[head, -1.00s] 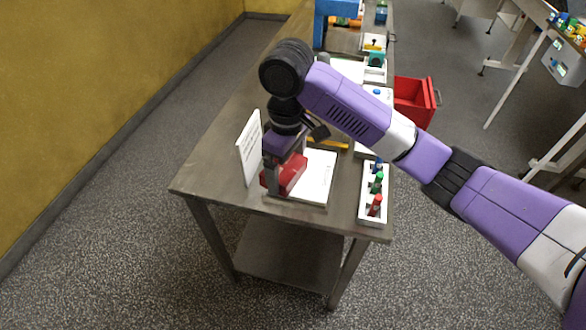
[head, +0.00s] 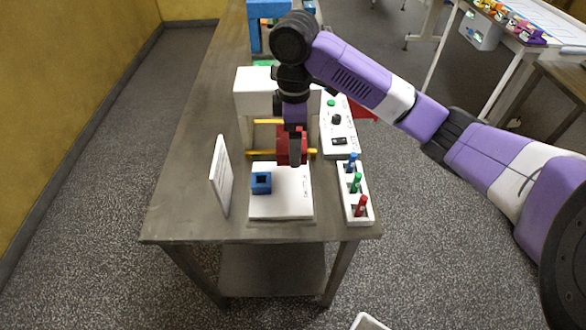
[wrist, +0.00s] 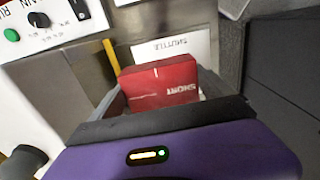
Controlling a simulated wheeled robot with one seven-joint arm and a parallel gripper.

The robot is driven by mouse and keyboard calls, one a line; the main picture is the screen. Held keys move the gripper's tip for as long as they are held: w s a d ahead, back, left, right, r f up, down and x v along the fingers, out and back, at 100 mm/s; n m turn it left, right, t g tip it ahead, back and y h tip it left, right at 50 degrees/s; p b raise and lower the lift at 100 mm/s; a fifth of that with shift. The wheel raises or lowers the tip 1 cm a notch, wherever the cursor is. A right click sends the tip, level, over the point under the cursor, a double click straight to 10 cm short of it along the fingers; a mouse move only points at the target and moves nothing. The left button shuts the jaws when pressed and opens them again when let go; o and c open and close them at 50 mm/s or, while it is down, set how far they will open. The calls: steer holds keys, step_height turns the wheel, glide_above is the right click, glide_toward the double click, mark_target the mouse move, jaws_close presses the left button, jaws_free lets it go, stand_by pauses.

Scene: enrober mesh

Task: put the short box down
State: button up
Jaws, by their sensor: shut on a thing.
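The short box (wrist: 162,86) is red, with SHORT printed on its side. My gripper (wrist: 165,100) is shut on it, with a finger at each side. In the head view the red box (head: 282,146) hangs under my gripper (head: 294,155), at the rear edge of a white plate (head: 282,207). I cannot tell whether the box touches anything below. The plate's label reads SHUTTLE in the wrist view (wrist: 172,47). A blue square block with a dark opening (head: 261,183) sits on the plate's left part.
A white upright sign (head: 220,176) stands left of the plate. A white rack (head: 347,195) with blue, green and red pegs stands right. Behind are yellow bars (head: 268,121), a white housing (head: 254,92) and a control panel (head: 338,128). The table's front left is clear.

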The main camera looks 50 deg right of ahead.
mark_target(294, 177)
step_height(294, 177, down, 10)
steer(key=shift+f, duration=0.2)
stand_by(0.3)
steer(key=shift+f, duration=0.1)
steer(key=shift+f, duration=0.1)
steer(key=o, duration=1.2)
steer(key=shift+o, duration=0.2)
step_height(294, 177, up, 12)
steer(key=shift+r, duration=0.2)
steer(key=shift+s, duration=0.1)
